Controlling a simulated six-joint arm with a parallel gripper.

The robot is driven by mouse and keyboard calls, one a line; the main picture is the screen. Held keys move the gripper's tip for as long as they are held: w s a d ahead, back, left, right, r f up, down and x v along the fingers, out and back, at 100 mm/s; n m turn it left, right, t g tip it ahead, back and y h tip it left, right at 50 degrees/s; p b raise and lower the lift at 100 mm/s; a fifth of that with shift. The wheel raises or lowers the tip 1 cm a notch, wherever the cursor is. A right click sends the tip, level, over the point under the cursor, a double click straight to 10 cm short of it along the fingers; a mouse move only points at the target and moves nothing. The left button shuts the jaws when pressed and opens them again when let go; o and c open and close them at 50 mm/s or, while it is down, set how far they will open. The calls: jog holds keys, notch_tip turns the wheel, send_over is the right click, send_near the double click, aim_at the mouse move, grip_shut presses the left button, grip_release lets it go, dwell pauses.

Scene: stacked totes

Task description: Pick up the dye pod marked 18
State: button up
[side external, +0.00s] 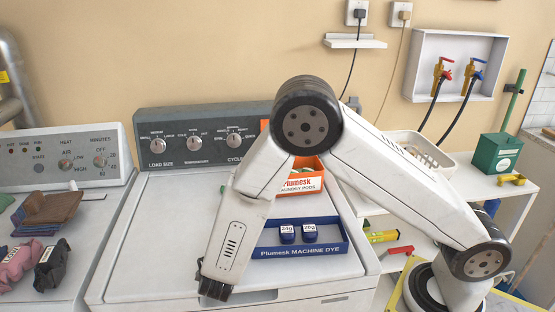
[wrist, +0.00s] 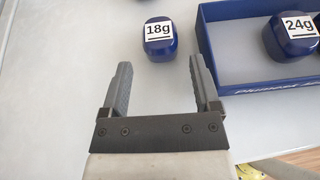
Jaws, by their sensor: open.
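The dye pod marked 18g (wrist: 159,46) is a small dark blue pod with a white label. In the wrist view it sits loose on the pale washer top, outside the tray and ahead of my fingertips. My gripper (wrist: 160,62) is open and empty, its two dark fingers apart, with the pod just beyond the tips. In the side view my gripper (side external: 215,290) is low over the washer's front part, and I cannot make out the 18g pod there. The blue Plumesk machine dye tray (side external: 300,252) holds two pods marked 24g (side external: 287,235).
The tray's wall (wrist: 208,45) stands close to the right of the 18g pod. Part of another blue pod shows at the wrist view's top edge. An orange laundry pods box (side external: 303,182) stands behind the tray. Folded cloths (side external: 45,210) lie on the left machine.

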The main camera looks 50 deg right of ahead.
jog(key=shift+w+d+f, duration=0.1)
jog(key=shift+w+d, duration=0.1)
jog(key=shift+d, duration=0.05)
jog(key=shift+d, duration=0.1)
jog(key=shift+x, duration=2.55)
jog(key=shift+c, duration=0.2)
jog(key=c, duration=1)
jog(key=shift+r, duration=1.1)
jog(key=s+r, duration=0.3)
jog(key=s, duration=0.1)
jog(key=s+r, duration=0.4)
jog(key=s, duration=0.1)
jog(key=s+r, duration=0.3)
jog(key=s, duration=0.2)
jog(key=shift+d+r, duration=0.35)
jog(key=shift+d, duration=0.05)
